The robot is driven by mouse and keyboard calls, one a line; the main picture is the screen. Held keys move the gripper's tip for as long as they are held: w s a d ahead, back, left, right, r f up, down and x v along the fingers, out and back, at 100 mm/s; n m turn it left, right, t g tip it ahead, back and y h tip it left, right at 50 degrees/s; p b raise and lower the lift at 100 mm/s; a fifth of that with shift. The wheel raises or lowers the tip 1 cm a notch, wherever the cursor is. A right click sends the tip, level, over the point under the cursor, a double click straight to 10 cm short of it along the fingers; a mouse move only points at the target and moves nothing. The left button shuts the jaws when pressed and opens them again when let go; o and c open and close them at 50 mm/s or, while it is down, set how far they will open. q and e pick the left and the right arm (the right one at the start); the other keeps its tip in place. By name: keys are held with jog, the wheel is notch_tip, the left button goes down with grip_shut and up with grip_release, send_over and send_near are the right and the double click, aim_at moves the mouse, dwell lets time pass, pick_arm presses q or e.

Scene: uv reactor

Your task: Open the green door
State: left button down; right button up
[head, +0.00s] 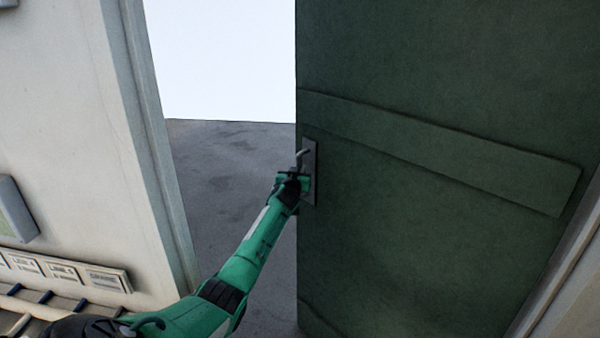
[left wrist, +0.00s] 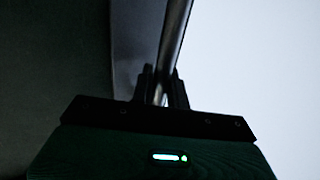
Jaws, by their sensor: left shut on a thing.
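The green door (head: 420,240) fills the right half of the head view. It stands ajar, with a wide gap between its left edge and the pale door frame. Its metal handle (head: 304,154) sits on a dark plate (head: 310,185) near that edge. My left gripper (head: 297,173) is at the handle. In the left wrist view the handle bar (left wrist: 175,45) runs between the fingers of my left gripper (left wrist: 163,85), which are shut on it. The door face (left wrist: 50,60) is dark on the left there. My right gripper is not in view.
A pale wall with the door frame (head: 150,150) stands on the left, with a row of labelled plates (head: 65,270) low down. Through the gap a bare grey floor (head: 225,170) and a bright white background show. The right door frame (head: 555,275) borders the door.

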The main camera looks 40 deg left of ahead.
pick_arm(q)
jog(key=c, duration=1.4)
grip_release()
jog(key=shift+c, duration=0.2)
jog(key=b+v, duration=0.1)
jog(key=v, duration=1.2)
jog(key=shift+s+b, duration=0.4)
jog(key=shift+d, duration=0.1)
